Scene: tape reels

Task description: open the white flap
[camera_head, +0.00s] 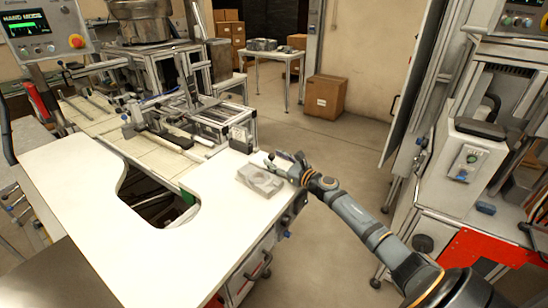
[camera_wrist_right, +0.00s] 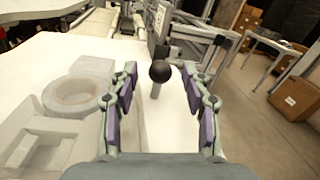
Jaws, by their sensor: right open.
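A black ball knob (camera_wrist_right: 160,71) on a short pale stem stands ahead of my right gripper in the right wrist view, between its fingers in the picture. My right gripper (camera_head: 284,160) is open at the far right corner of the white worktop (camera_head: 110,195). Its two fingers are spread wide in the right wrist view, with nothing gripped between them. I cannot tell whether the knob lies between the fingertips or just beyond them. No separate white flap stands out clearly; I cannot tell its edges from the white surfaces around the knob. My left gripper is not in view.
A grey block with a round recess (camera_head: 260,180) lies on the worktop beside my right gripper; it also shows in the right wrist view (camera_wrist_right: 75,95). A metal frame machine (camera_head: 190,110) stands behind. The worktop has a curved cutout (camera_head: 158,200). The left worktop is clear.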

